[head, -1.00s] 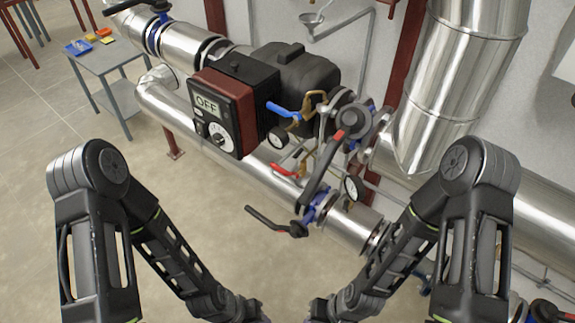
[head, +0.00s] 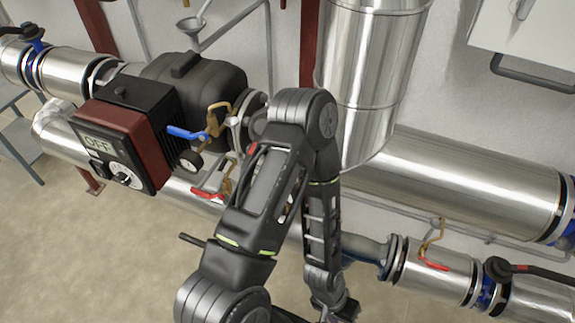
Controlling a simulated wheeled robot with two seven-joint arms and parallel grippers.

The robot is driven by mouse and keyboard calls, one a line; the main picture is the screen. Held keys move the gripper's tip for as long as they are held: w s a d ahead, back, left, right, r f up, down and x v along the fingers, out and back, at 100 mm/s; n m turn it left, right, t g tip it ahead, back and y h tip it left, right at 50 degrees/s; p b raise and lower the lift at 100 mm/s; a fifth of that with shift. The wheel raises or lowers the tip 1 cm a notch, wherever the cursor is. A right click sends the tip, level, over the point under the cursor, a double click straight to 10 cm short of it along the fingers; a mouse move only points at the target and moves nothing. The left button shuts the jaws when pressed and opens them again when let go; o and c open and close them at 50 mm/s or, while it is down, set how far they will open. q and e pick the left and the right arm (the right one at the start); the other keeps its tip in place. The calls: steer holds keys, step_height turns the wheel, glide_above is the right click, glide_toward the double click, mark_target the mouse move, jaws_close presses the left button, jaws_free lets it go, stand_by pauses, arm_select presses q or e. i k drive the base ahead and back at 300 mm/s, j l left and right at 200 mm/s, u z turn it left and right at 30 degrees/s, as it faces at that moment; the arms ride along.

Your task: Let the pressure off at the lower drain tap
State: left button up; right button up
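A brass tap with a red lever (head: 433,264) stands in front of the lower pipe on the right, below the large silver pipe. Another red-lever tap (head: 208,193) is left of centre, below the dark pump body. I cannot tell by a label which is the lower drain tap.
A box marked OFF (head: 100,143) with a dial is at left. A blue-lever brass tap (head: 190,133) sits beside it. A black-handled valve (head: 497,270) stands right of the right red lever. A large silver pipe (head: 470,185) crosses the right. The floor at lower left is clear.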

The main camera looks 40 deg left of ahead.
mark_target(220, 196)
steer(key=i+j+z, duration=0.1)
steer(key=z, duration=0.95)
steer(key=k+j+z, duration=0.5)
steer(key=z, duration=0.15)
steer(key=k+z, duration=0.25)
steer(key=k, duration=0.4)
